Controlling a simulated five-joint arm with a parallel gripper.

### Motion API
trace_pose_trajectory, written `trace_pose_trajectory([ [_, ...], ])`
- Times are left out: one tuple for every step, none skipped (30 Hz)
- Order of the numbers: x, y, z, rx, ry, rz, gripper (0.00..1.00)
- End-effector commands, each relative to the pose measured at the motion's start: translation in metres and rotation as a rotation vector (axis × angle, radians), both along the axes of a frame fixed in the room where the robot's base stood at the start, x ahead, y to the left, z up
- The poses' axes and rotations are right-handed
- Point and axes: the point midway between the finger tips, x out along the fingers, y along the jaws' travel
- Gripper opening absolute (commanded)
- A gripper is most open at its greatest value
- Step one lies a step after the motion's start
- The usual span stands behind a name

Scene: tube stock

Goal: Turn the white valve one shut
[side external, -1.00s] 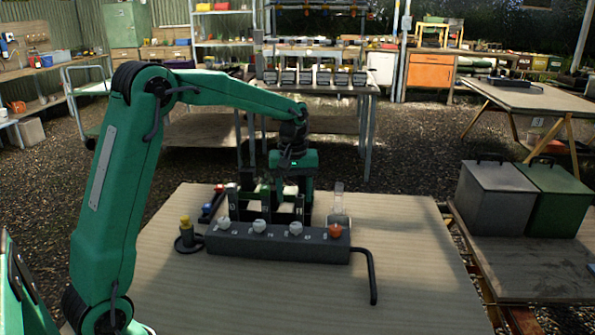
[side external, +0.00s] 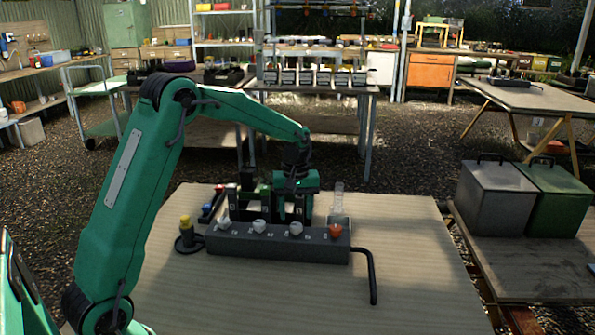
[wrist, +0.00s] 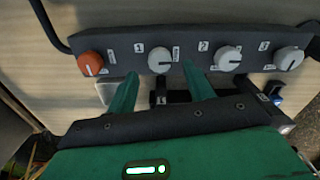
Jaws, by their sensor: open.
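The dark valve bar (side external: 275,245) lies across the table, with white knobs and one orange knob (side external: 335,230) at its right end. In the wrist view, white valve one (wrist: 160,61) is beside the orange knob, with a "1" label to its left. The same knob shows in the side view (side external: 296,228). My gripper (wrist: 160,69) is open, with one green finger on each side of valve one. Whether the fingers touch the knob cannot be told. In the side view my gripper is behind the bar and its fingertips are partly hidden.
White valves two (wrist: 228,57) and three (wrist: 289,59) follow along the bar. A black rack (side external: 250,207) stands behind the bar. A yellow-topped item (side external: 186,233) is at its left, a clear cylinder (side external: 339,198) behind its right end. A bent pipe (side external: 371,275) extends forward. The front table is clear.

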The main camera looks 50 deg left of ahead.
Motion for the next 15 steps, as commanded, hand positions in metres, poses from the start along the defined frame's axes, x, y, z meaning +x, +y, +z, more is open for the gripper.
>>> trace_pose_trajectory([
  [0.000, 0.000, -0.007, -0.001, 0.002, 0.000, 0.52],
  [0.000, 0.000, -0.010, -0.001, 0.002, 0.000, 0.52],
  [0.000, 0.000, -0.015, 0.000, 0.001, 0.000, 0.52],
  [0.000, 0.000, -0.018, 0.000, 0.001, 0.000, 0.52],
  [0.000, 0.000, -0.021, -0.001, 0.003, 0.000, 0.52],
  [0.000, 0.000, -0.024, 0.000, 0.001, 0.000, 0.52],
  [0.000, 0.000, -0.027, 0.000, 0.001, 0.000, 0.52],
  [0.000, 0.000, -0.028, 0.000, 0.000, 0.000, 0.52],
  [0.000, 0.000, -0.031, 0.000, 0.000, 0.000, 0.52],
  [0.000, 0.000, -0.032, 0.000, 0.000, 0.000, 0.52],
  [0.000, 0.000, -0.033, 0.000, 0.000, 0.000, 0.52],
  [0.000, 0.000, -0.034, 0.000, 0.000, 0.000, 0.52],
  [0.000, 0.000, -0.034, 0.000, 0.000, 0.000, 0.52],
  [0.000, 0.000, -0.034, 0.000, 0.000, 0.000, 0.52],
  [0.000, 0.000, -0.035, 0.000, 0.000, 0.000, 0.52],
])
